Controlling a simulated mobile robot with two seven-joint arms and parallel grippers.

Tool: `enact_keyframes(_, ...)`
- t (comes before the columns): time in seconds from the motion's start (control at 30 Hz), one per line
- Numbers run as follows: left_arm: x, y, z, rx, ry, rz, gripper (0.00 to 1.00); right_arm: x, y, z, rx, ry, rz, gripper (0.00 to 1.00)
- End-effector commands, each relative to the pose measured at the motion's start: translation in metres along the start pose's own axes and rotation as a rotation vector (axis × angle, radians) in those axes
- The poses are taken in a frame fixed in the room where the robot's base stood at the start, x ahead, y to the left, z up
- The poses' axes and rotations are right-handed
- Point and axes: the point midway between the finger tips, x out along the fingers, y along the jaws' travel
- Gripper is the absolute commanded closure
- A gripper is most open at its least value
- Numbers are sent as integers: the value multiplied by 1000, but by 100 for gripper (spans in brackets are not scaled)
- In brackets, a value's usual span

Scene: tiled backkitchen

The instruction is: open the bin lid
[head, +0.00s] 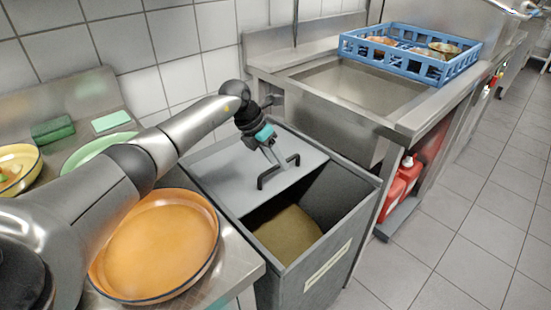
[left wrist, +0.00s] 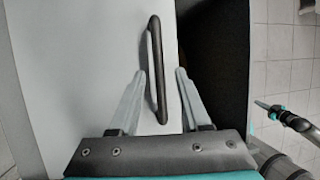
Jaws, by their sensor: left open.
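The grey bin (head: 318,270) stands between the two counters. Its flat light grey lid (head: 232,182) lies over the back left part of the opening, and the front right part is uncovered. The lid also shows in the left wrist view (left wrist: 80,70). A black bar handle (head: 264,181) stands on the lid near its inner edge. My left gripper (head: 277,163) is open just above the lid. In the left wrist view, its fingers (left wrist: 160,73) are on either side of the handle (left wrist: 154,55). Contact with the handle cannot be told. Part of what looks like my right gripper (left wrist: 272,111) shows at the right.
An orange plate (head: 160,245) and a green plate (head: 92,150) are on the left counter. A steel sink (head: 355,88) with a blue crate (head: 405,60) beside it is behind the bin. Red bottles (head: 400,185) stand under the sink counter. The tiled floor at right is clear.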

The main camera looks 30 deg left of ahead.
Motion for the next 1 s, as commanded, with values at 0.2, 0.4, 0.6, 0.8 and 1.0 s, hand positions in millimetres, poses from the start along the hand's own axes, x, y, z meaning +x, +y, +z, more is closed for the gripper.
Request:
enact_keyframes(0.2,-11,0,1,0,-2,1,53,-2,2,5,1,-1,1,100)
enact_keyframes(0.4,-46,1,2,2,-3,4,53,-7,10,26,0,-12,10,100)
enact_keyframes(0.6,-96,1,1,0,-1,4,53,-19,1,35,-3,-25,-2,100)
enact_keyframes(0.8,-133,0,1,0,-2,3,53,-28,-5,41,-5,-38,-12,100)
enact_keyframes(1.0,-151,0,0,0,-1,0,53,-31,-9,44,-6,-45,-16,100)
